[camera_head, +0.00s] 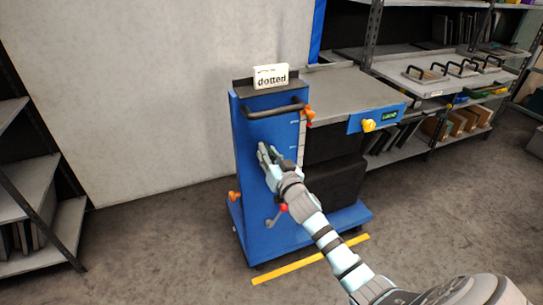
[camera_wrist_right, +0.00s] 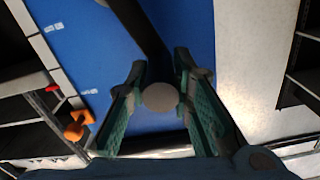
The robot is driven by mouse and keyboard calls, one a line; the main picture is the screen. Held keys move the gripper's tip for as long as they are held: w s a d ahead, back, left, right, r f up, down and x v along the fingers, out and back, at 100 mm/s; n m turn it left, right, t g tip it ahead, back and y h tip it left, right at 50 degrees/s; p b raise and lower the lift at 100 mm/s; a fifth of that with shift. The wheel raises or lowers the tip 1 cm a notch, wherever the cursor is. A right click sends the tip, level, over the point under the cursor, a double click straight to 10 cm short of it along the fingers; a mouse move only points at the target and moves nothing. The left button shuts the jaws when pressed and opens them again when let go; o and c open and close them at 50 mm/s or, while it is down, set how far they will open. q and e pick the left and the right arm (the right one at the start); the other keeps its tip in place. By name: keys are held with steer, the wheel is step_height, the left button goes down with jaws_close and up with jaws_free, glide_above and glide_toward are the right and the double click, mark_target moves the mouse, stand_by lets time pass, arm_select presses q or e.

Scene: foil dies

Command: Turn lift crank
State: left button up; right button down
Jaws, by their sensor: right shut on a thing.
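The blue lift cart (camera_head: 262,185) stands upright in the middle of the head view. My right gripper (camera_head: 266,153) is at its front panel, below the black push handle (camera_head: 273,112). In the right wrist view my right gripper (camera_wrist_right: 161,90) has its fingers on both sides of a round grey crank handle (camera_wrist_right: 160,97), seen end-on, and is shut on it. A dark crank arm (camera_wrist_right: 142,30) runs upward from there across the blue panel. In the head view my gripper hides the handle. My left gripper is not in view.
A grey lever (camera_head: 274,218) with a red part sits low on the cart. Orange knobs (camera_head: 309,113) are at the cart's sides. Shelves (camera_head: 440,85) stand right and left. Floor in front is clear except a yellow strip (camera_head: 310,259).

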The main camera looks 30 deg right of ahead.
steer(key=shift+d+r, duration=0.15)
steer(key=shift+d, duration=0.2)
steer(key=c, duration=1.4)
jaws_free()
steer(key=shift+s+d, duration=0.1)
steer(key=shift+s, duration=0.1)
steer(key=s, duration=0.4)
steer(key=s+a, duration=0.1)
steer(key=s, duration=0.2)
steer(key=s+a, duration=0.1)
steer(key=s, duration=0.3)
steer(key=shift+s+a, duration=0.1)
steer(key=shift+s, duration=0.2)
